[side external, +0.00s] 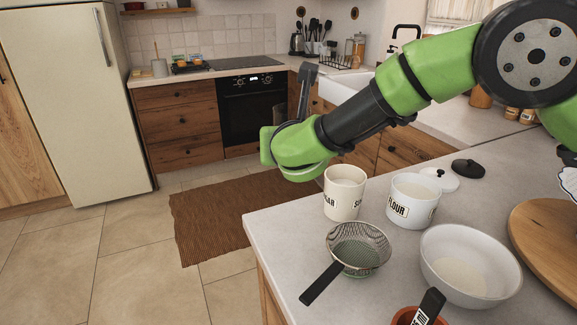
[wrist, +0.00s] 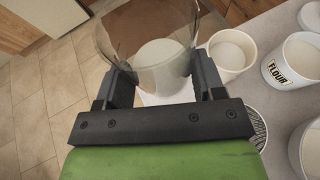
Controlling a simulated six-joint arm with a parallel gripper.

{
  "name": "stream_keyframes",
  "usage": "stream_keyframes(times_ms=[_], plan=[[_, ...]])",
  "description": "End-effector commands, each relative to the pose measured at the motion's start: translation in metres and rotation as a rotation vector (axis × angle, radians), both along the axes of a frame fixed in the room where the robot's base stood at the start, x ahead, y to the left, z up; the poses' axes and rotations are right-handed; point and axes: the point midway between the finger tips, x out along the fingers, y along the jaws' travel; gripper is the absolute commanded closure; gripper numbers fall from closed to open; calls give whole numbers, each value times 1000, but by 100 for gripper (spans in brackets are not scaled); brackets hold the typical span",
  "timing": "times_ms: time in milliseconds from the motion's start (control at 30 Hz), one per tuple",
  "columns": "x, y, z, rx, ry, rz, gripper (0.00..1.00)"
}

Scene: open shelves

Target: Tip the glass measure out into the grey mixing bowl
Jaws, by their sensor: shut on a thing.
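The clear glass measure (wrist: 125,40) is between the fingers of my gripper (wrist: 162,75) in the wrist view. A pale, round patch shows through its wall, seemingly its contents. In the side view my gripper (side external: 306,85) is raised beyond the counter's left edge, and the glass is hard to make out there. The grey mixing bowl (side external: 435,266) stands on the counter at the lower right, with pale powder in its bottom. Its edge shows at the right of the wrist view (wrist: 297,150). My gripper is well to the left of the bowl and above it.
A sugar canister (side external: 343,205) and a flour canister (side external: 410,213) stand open behind the bowl. A mesh sieve (side external: 372,238) with a black handle lies left of the bowl. A terracotta pot (side external: 403,317) is in front. A round wooden board (side external: 545,235) is at right.

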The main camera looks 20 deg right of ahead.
Motion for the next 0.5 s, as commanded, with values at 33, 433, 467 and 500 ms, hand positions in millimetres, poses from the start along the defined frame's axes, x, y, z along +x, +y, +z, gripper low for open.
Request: stream_keyframes(times_ms=[33, 433, 467, 500], plan=[[-2, -11, -4, -4, 5, -47, 65], [-49, -116, -11, -4, 7, -609, 65], [-57, -127, -11, -4, 7, -676, 65], [-69, -141, -11, -3, 7, -773, 65]])
